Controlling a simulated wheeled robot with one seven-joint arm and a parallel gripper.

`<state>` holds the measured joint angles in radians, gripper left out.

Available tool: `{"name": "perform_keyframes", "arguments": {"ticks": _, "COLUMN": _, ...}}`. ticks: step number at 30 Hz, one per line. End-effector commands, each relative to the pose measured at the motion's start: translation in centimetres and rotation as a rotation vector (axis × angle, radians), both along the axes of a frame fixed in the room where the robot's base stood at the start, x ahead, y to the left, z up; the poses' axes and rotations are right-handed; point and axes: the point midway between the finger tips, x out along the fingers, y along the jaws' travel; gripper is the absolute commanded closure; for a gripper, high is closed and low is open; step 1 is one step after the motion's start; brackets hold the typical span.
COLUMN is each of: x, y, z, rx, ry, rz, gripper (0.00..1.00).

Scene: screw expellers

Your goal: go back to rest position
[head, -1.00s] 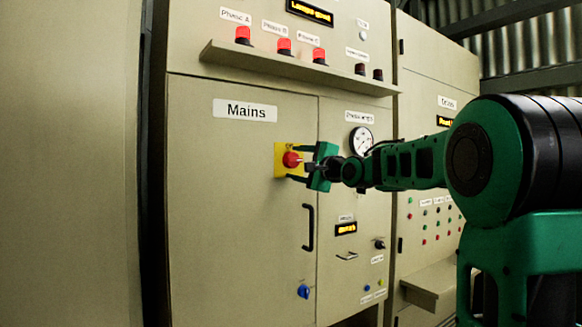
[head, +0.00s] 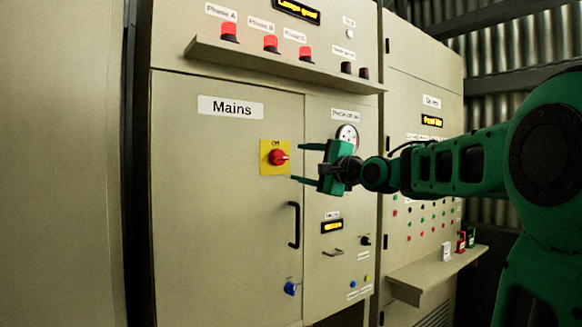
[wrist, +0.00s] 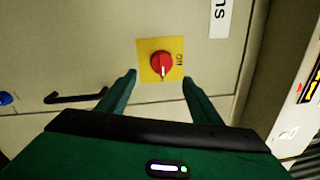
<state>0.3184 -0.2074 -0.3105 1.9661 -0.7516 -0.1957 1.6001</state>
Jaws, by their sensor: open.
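My gripper (head: 300,163) is open and empty in front of the Mains cabinet door, a little to the right of the red rotary switch (head: 278,157). The switch sits on a yellow plate (head: 266,166) below the Mains label (head: 231,108). The fingers are apart from the switch. In the wrist view, the red switch (wrist: 161,65) on its yellow plate (wrist: 147,74) lies ahead, between and beyond the two open fingertips of my gripper (wrist: 158,78).
A shelf (head: 280,66) with red lamps juts out above the door. A black door handle (head: 294,225) and a blue knob (head: 290,288) are below the switch. A gauge (head: 347,133) is partly hidden behind my gripper. A lower ledge (head: 440,272) projects at right.

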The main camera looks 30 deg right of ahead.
Motion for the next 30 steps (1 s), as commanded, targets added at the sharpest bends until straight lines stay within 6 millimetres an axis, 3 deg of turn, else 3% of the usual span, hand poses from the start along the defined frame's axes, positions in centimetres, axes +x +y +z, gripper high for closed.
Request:
{"name": "perform_keyframes", "arguments": {"ticks": 22, "x": -0.9, "y": -0.1, "z": -0.8, "rx": -0.017, "ry": 0.017, "rz": -0.004, "gripper": 0.41}}
{"name": "perform_keyframes", "arguments": {"ticks": 26, "x": -1.5, "y": -0.4, "z": -4.7, "rx": -0.127, "ry": 0.12, "rz": -0.033, "gripper": 0.41}}
{"name": "perform_keyframes", "arguments": {"ticks": 30, "x": -3.7, "y": -0.9, "z": -12.7, "rx": -0.346, "ry": 0.34, "rz": -0.049, "gripper": 0.41}}
